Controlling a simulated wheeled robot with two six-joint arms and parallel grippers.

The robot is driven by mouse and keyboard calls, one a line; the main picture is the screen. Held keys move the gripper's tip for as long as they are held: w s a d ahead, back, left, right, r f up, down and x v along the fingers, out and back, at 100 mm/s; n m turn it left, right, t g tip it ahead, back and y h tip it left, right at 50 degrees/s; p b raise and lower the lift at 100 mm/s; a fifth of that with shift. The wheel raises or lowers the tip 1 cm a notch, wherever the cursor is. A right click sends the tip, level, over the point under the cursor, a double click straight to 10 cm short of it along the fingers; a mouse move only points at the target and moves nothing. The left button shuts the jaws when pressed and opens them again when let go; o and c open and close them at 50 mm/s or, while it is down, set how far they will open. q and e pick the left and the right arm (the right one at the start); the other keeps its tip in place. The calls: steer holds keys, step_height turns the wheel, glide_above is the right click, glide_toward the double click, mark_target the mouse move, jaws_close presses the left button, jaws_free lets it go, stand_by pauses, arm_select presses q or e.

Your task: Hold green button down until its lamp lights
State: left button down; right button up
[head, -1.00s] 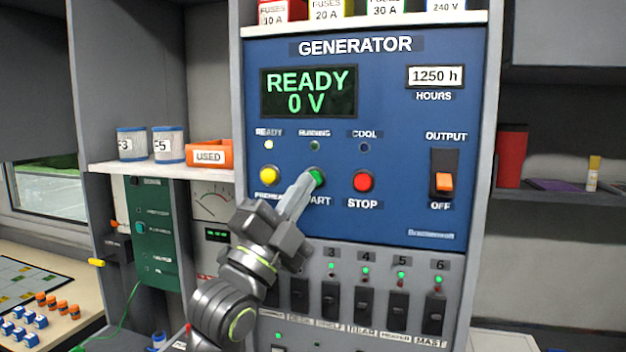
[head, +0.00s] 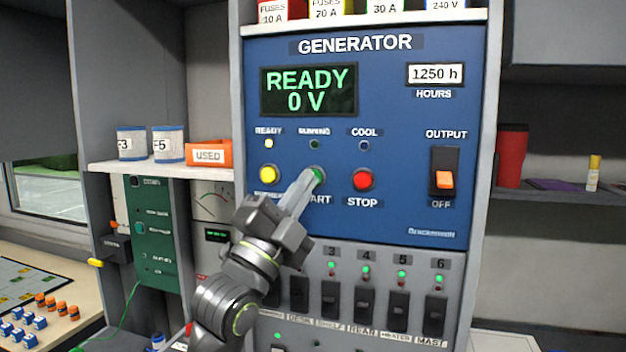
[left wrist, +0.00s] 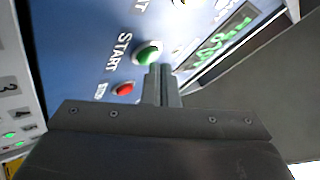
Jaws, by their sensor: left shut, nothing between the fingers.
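The green START button (head: 320,175) is on the blue generator panel (head: 400,222), between the yellow and red buttons. My left gripper (head: 313,174) is shut and empty, its fingertips at the green button and partly covering it. In the left wrist view the green button (left wrist: 149,52) shows just beyond the closed fingertips (left wrist: 160,67). I cannot tell whether they touch or press it. The RUNNING lamp (head: 314,145) above the button looks dark. The display (head: 308,92) reads READY, 0 V. My right gripper is not in view.
The yellow button (head: 268,174) and the red STOP button (head: 362,181) flank the green one. An orange OUTPUT switch (head: 444,180) is further right. A row of breaker switches (head: 366,302) lies below. A shelf with an orange USED bin (head: 209,154) is at left.

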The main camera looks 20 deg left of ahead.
arm_select(q)
steer(key=shift+w+b, duration=0.3)
steer(key=shift+w, duration=0.05)
stand_by(0.6)
stand_by(1.1)
steer(key=shift+s, duration=0.8)
steer(key=s+p, duration=0.1)
steer(key=s, duration=0.4)
steer(key=shift+a, duration=0.1)
steer(key=shift+f, duration=0.1)
